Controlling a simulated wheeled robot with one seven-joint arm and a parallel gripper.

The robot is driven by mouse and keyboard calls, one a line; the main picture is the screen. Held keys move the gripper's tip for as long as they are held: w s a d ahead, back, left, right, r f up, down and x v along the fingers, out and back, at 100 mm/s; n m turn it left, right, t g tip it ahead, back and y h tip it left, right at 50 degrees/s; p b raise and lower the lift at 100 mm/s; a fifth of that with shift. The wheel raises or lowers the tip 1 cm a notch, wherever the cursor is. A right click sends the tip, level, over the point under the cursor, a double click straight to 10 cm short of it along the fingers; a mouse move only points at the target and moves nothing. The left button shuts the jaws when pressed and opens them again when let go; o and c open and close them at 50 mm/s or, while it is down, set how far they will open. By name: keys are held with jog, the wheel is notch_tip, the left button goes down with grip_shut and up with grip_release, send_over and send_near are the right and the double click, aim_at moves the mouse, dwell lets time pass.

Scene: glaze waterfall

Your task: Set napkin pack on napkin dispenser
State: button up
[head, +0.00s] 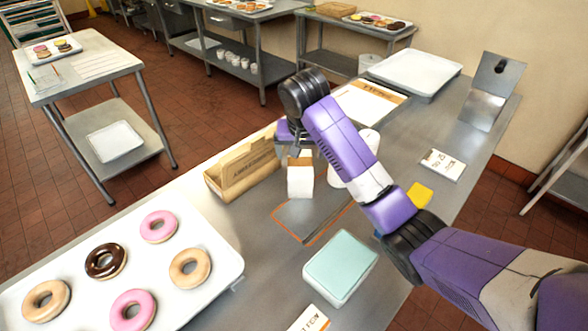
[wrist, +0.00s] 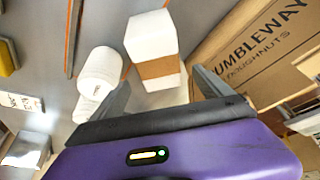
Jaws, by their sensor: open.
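The napkin pack looks to be the white block with a brown band (head: 300,182), standing on the steel counter beside a cardboard box. It also shows in the wrist view (wrist: 150,35). My gripper (head: 297,145) is open just above and behind it. In the wrist view my gripper (wrist: 160,92) has its fingers apart, with the pack's near end between or just beyond them; contact cannot be told. No napkin dispenser is plainly identifiable; the bent metal stand with a dark hole (head: 492,92) at the counter's far right may be it.
The cardboard doughnut box (head: 245,168) stands close left of the pack. White round items (wrist: 100,70) stand close on its other side. A teal-topped white tub (head: 340,265) and doughnut tray (head: 222,245) are nearer. An orange-edged dark mat (head: 300,222) lies clear before the pack.

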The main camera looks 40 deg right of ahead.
jog(key=shift+p+x, duration=1)
jog(key=shift+x, duration=2.6)
jog(key=shift+s+a+f, duration=0.1)
jog(key=shift+s+f, duration=0.05)
jog(key=shift+f, duration=0.2)
jog(key=c, duration=1.7)
jog(key=shift+r, duration=0.1)
